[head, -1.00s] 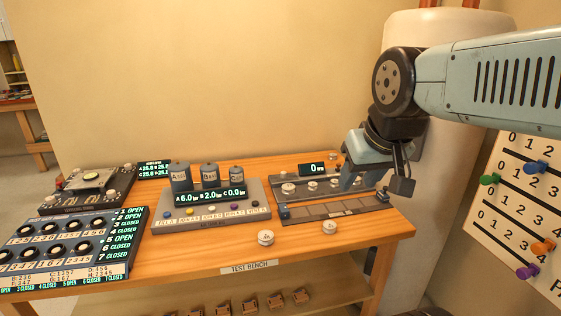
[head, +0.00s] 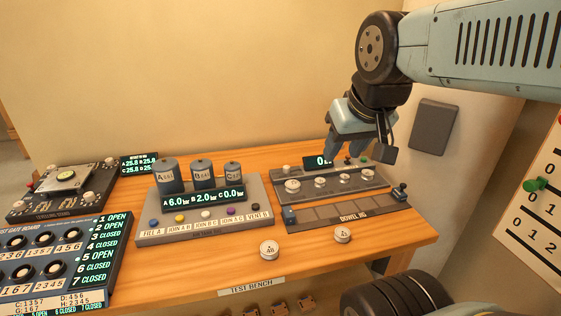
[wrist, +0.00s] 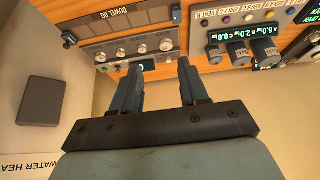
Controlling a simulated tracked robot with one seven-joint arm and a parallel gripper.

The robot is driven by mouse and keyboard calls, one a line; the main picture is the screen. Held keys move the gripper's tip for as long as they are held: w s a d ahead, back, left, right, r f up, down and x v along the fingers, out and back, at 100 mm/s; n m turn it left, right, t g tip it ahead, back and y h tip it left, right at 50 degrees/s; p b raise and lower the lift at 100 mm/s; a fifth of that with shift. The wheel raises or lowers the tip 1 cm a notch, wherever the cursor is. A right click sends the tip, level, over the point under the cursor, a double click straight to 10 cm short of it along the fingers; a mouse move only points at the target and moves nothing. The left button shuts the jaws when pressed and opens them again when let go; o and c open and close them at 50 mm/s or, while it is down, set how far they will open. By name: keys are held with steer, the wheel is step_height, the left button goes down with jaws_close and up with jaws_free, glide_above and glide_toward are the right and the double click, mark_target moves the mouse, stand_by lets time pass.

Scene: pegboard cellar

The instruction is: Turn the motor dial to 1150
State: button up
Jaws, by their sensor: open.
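A grey panel with several round pale knobs (head: 320,182) stands at the back right of the bench. Its small display (head: 318,161) shows 0; the unit after it is partly hidden. I cannot read which knob is the motor dial. The panel also shows upside down in the wrist view, with its knobs (wrist: 141,47) and display (wrist: 148,66) beyond my fingers. My gripper (head: 352,153) is open and empty, above the back of this panel, fingers pointing down. In the wrist view my gripper (wrist: 158,70) has its two fingers apart with nothing between.
The dowel jig (head: 345,214) lies in front of the panel. Two loose round knobs (head: 269,248) (head: 342,235) sit near the front edge. A unit with three grey cylinders (head: 203,176) stands left. A switch board (head: 55,255) is farther left.

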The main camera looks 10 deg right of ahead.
steer(key=shift+o, duration=0.7)
steer(key=shift+w, duration=0.1)
steer(key=n+g, duration=0.6)
steer(key=n, duration=1.4)
glide_above(286, 166)
step_height(286, 166, down, 13)
steer(key=shift+t, duration=0.3)
step_height(286, 166, down, 13)
steer(key=shift+f, duration=0.1)
